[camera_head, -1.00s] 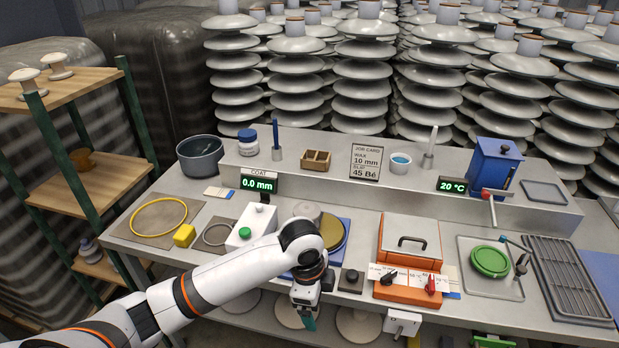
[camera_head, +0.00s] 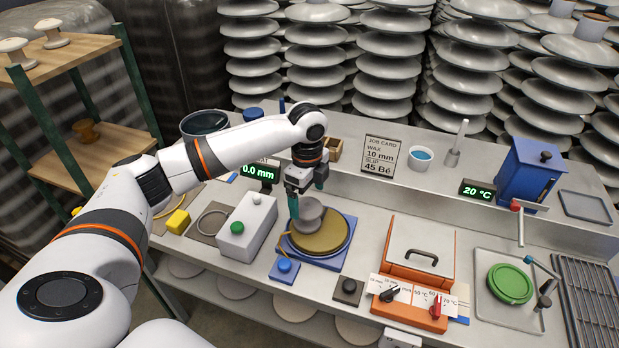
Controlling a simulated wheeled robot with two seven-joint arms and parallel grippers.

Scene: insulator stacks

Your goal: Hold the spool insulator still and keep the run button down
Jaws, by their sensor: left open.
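A grey round piece that looks like the spool insulator (camera_head: 308,217) stands on a brass-coloured disc (camera_head: 325,240) over a blue base. My left gripper (camera_head: 306,196) is open, pointing down right at the piece's upper left. I cannot tell whether its teal fingertip touches it. No button is labelled run: a blue button (camera_head: 284,265) sits on a small blue plate by the disc, a green button (camera_head: 237,227) on a white box, and a black button (camera_head: 349,286) to the right. Nothing presses these. My right gripper is out of view.
An orange-fronted box with a lid (camera_head: 420,250) and dials stands to the right. A green disc (camera_head: 510,284) lies on a tray beyond it. A shelf (camera_head: 95,170) stands at left.

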